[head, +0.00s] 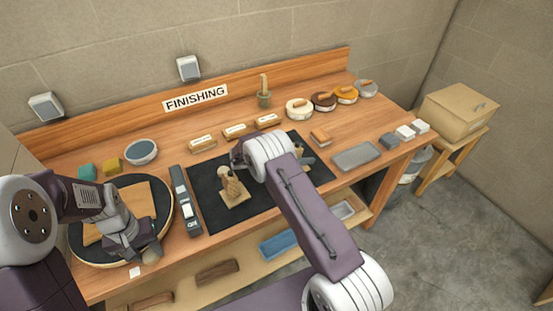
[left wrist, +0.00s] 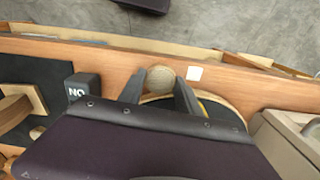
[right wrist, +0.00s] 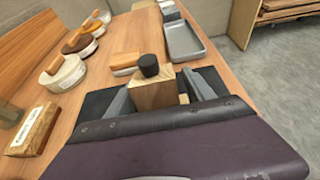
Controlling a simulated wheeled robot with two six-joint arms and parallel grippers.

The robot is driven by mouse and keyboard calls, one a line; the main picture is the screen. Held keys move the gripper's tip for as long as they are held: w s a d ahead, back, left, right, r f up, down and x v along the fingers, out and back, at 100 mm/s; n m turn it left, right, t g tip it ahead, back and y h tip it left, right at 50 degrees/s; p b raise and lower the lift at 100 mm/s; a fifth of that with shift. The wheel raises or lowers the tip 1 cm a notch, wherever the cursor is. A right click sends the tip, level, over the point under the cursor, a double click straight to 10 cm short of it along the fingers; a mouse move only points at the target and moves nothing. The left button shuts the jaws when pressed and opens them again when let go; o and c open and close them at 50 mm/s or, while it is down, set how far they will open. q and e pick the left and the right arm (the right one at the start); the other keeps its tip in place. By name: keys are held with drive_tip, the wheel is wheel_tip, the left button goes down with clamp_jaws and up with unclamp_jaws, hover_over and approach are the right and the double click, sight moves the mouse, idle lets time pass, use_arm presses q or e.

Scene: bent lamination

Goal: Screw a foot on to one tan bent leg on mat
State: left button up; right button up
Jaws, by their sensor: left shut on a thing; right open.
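A dark mat (head: 210,205) lies in the middle of the bench. A tan bent wooden piece (head: 236,192) is on its left part. In the right wrist view, a tan block-like wooden piece (right wrist: 154,94) stands on the mat with a round black foot (right wrist: 148,66) on top; I cannot tell whether it is screwed on. My right gripper (right wrist: 158,94) is open, its fingers on either side of that piece; my forearm hides most of it in the head view. My left gripper (left wrist: 160,88) is shut on a round, speckled tan thing (left wrist: 160,78) near the bench's front left edge.
A round turntable (head: 165,205) with a tan sheet is under my left gripper. A dark gauge bar (head: 182,195) lies beside the mat. A low ledge runs along the back.

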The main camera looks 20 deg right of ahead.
sight(300, 145)
clamp_jaws()
drive_tip(key=shift+r, duration=0.1)
use_arm(q)
drive_tip(key=shift+f, duration=0.1)
use_arm(e)
drive_tip(key=shift+r, duration=0.3)
use_arm(q)
drive_tip(key=shift+f+b, duration=0.35)
drive_tip(key=shift+b, duration=0.15)
use_arm(e)
drive_tip(key=r, duration=0.4)
drive_tip(key=shift+s+d, duration=0.35)
drive_tip(key=shift+d, duration=0.05)
use_arm(q)
drive_tip(key=shift+f+b, duration=0.65)
use_arm(e)
drive_tip(key=s+d+r, duration=0.6)
drive_tip(key=s+d, duration=0.1)
drive_tip(key=s, duration=0.1)
drive_tip(key=shift+d, duration=0.15)
drive_tip(key=shift+w+r, duration=0.1)
drive_tip(key=c, duration=0.7)
unclamp_jaws()
clamp_jaws()
